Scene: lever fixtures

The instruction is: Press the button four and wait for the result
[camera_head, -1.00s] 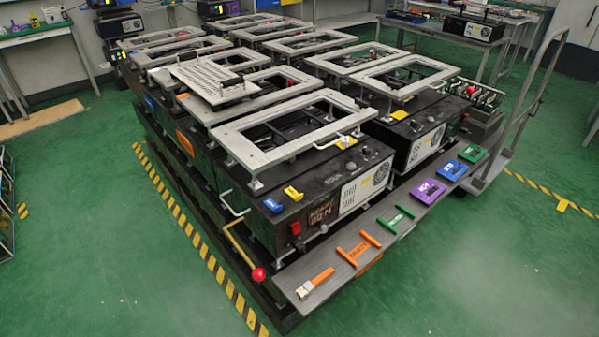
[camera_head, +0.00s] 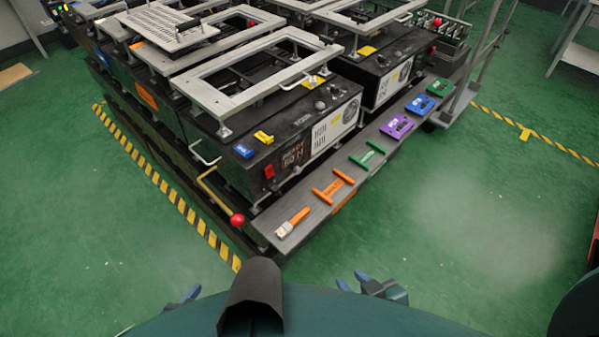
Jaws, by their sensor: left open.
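No button marked four can be read in this view. The near black console (camera_head: 250,150) has a blue block (camera_head: 243,151) and a yellow block (camera_head: 263,137) on top, and dark round knobs (camera_head: 320,105). Its front has a red switch (camera_head: 269,171) and a small display (camera_head: 294,153) whose text I cannot read fully. Purple (camera_head: 396,126), blue (camera_head: 420,105) and green (camera_head: 440,87) labelled blocks lie on the front ledge. My left gripper (camera_head: 185,296), open, and right gripper (camera_head: 366,286) show partly at the bottom edge, apart from the console; the right jaw opening is unclear.
The grey ledge (camera_head: 322,208) runs along the console front, with orange and green handle-shaped pieces on it. A yellow lever with a red ball (camera_head: 237,220) sticks out at the near corner. A metal cart stands behind right. Green floor in front is clear.

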